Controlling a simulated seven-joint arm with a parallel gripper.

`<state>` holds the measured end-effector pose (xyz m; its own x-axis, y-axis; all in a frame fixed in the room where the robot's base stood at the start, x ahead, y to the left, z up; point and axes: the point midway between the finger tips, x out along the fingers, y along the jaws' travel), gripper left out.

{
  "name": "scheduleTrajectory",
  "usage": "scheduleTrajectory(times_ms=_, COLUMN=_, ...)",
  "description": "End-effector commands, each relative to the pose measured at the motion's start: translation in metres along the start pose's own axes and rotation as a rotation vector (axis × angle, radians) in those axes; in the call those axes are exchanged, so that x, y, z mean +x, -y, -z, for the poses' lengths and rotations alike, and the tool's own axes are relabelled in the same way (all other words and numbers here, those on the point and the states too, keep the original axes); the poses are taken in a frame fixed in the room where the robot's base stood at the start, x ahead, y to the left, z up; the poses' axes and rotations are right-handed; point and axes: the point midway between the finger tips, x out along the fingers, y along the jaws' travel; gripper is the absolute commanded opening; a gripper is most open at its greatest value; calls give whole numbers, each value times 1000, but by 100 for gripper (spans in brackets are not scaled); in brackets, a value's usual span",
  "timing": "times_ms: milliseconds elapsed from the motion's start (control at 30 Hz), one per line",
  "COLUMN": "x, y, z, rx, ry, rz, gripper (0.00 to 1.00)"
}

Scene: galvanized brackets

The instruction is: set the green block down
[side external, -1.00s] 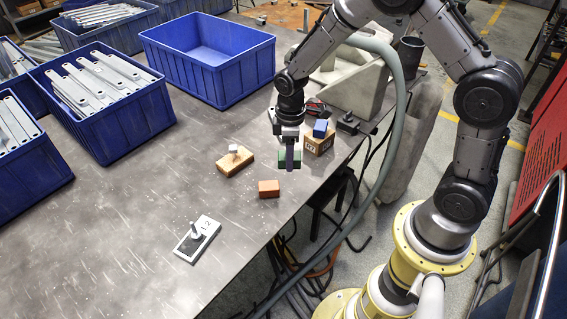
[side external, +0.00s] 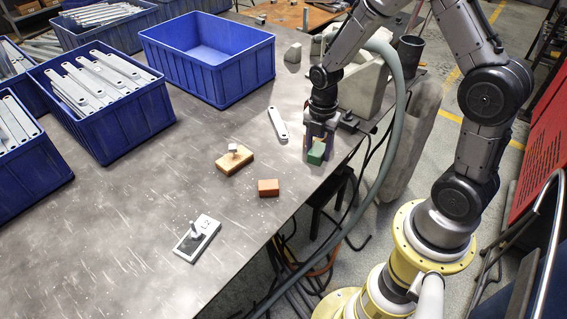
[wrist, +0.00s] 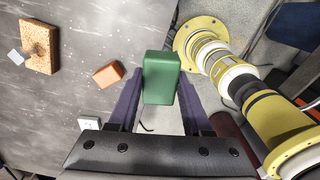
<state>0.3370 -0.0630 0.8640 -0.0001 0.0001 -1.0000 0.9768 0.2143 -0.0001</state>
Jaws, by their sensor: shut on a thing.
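My gripper (side external: 319,143) is shut on the green block (side external: 316,154), near the table's right edge. In the wrist view the green block (wrist: 161,78) sits between the two purple-grey fingers, over the table's edge as seen from there. I cannot tell whether its underside touches anything. The lettered wooden cube and the blue block seen earlier do not show now; my gripper covers that area.
An orange-brown block (side external: 268,188) and a wooden board with a white-topped peg (side external: 236,163) lie to the left. A white plate with a post (side external: 197,239) is nearer. A metal bracket (side external: 278,123) lies behind. An empty blue bin (side external: 207,60) stands further back. A grey casting (side external: 362,85) stands behind my gripper.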

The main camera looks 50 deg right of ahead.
Motion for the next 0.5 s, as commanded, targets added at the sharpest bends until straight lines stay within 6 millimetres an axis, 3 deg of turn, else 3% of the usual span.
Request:
scheduleTrajectory(times_ms=333, x=1, y=-3, z=-2, rx=4, ry=0, rz=-1, gripper=0)
scheduleTrajectory(times_ms=500, x=13, y=-26, z=-12, rx=4, ry=0, rz=0, gripper=0)
